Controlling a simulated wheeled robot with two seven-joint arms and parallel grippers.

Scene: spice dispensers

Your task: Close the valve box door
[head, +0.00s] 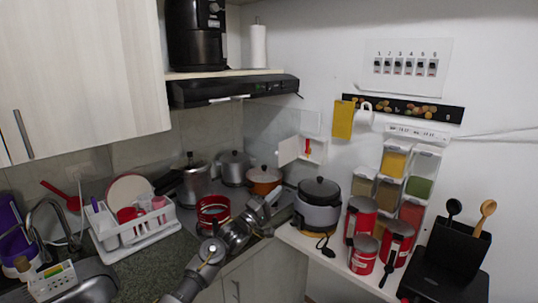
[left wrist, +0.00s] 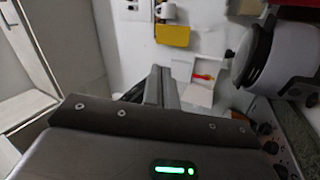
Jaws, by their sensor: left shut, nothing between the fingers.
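The valve box (head: 316,150) is a small white box on the wall with a red valve handle (head: 308,147) inside. Its white door (head: 289,150) stands open to the left. In the left wrist view the box (left wrist: 208,66) and its door (left wrist: 198,95) show sideways, just right of the fingers. My left gripper (head: 276,193) is shut and empty. In the head view it is below the door, left of the rice cooker, and appears apart from the door. My right gripper is not in view.
A black-lidded rice cooker (head: 320,203) stands right of my left gripper. An orange pot (head: 264,180) and steel pots (head: 234,167) stand behind it. A yellow pot holder (head: 343,119) hangs right of the box. Red canisters (head: 361,218) stand farther right.

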